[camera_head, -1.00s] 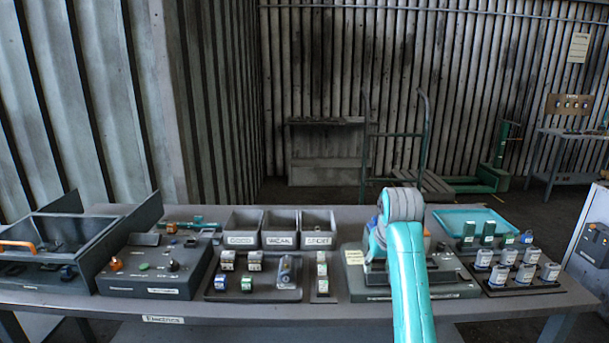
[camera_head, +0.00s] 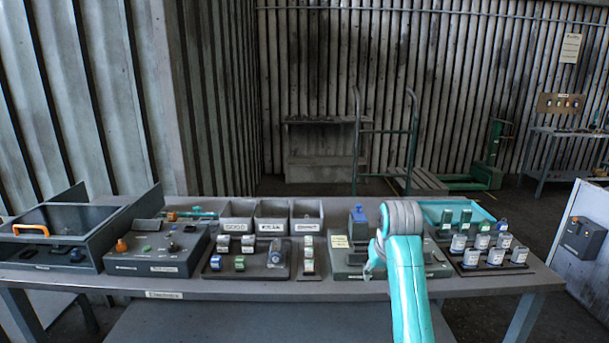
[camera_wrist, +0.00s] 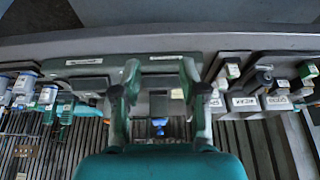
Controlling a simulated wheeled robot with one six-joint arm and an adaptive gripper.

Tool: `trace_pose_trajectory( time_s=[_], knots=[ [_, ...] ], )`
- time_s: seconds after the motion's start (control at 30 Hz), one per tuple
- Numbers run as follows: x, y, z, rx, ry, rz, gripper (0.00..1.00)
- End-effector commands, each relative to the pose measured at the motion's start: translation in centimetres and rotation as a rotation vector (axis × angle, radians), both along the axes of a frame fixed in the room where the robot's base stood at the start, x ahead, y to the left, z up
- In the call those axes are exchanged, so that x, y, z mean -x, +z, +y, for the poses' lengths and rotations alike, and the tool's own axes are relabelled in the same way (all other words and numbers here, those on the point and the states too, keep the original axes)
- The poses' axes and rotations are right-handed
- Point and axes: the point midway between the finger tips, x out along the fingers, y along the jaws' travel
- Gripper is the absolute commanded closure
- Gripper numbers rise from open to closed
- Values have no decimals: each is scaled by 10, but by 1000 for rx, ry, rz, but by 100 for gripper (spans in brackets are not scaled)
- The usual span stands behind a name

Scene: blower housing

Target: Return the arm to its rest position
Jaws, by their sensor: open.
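My teal arm rises from the bottom of the head view, with its grey joint in front of the dark fixture box (camera_head: 347,270) on the bench. My gripper (camera_wrist: 160,95) shows in the wrist view with its two dark fingers spread apart and nothing between them. In the head view only a small part of it shows left of the arm; the rest is hidden. A blue-topped part (camera_head: 358,222) stands on the fixture box, just left of the grey joint. It shows as a small blue spot between the fingers in the wrist view (camera_wrist: 159,126), apart from them.
The bench (camera_head: 225,287) holds three grey bins (camera_head: 271,227), a control box (camera_head: 157,262), an orange-handled case (camera_head: 30,230) at left, and a rack of several white-labelled parts (camera_head: 487,257) at right. A teal tray (camera_head: 432,209) lies behind the rack. A green cart stands beyond.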

Motion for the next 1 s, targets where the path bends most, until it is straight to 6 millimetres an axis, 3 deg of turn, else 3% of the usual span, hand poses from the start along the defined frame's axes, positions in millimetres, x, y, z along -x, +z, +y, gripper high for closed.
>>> trace_pose_trajectory(
  time_s=[0.27, 0.47, 0.7, 1.0],
  knots=[
    [7, -39, 0, 0, 0, -29, 57],
    [19, -83, 0, 0, 0, -63, 57],
    [52, -158, 0, 0, 0, -137, 57],
    [109, -234, 0, 0, 0, -232, 57]
  ],
)
